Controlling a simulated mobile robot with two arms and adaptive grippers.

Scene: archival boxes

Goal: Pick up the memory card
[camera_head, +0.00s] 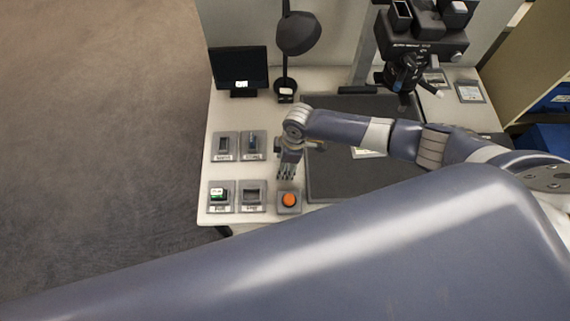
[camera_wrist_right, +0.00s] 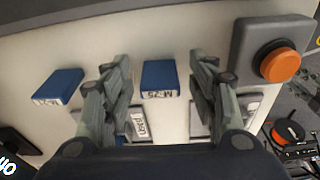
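In the right wrist view, a blue card-like block (camera_wrist_right: 160,78) with a white printed label lies between the fingers of my right gripper (camera_wrist_right: 163,85). The gripper is open, with a gap on both sides of the block. A second, similar blue block (camera_wrist_right: 58,86) is outside the fingers to the left. I cannot tell from the labels which is the memory card. In the head view, my right gripper (camera_head: 287,174) points down over the desk, just above the orange button. A blue piece (camera_head: 251,144) shows in a grey tray left of it. My left gripper is not in view.
An orange button (camera_head: 289,199) on a grey base stands below my right gripper; it also shows in the right wrist view (camera_wrist_right: 280,64). Several grey trays (camera_head: 222,157) are at the left. A dark mat (camera_head: 325,180), a lamp (camera_head: 298,35) and a small monitor (camera_head: 238,66) occupy the desk.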

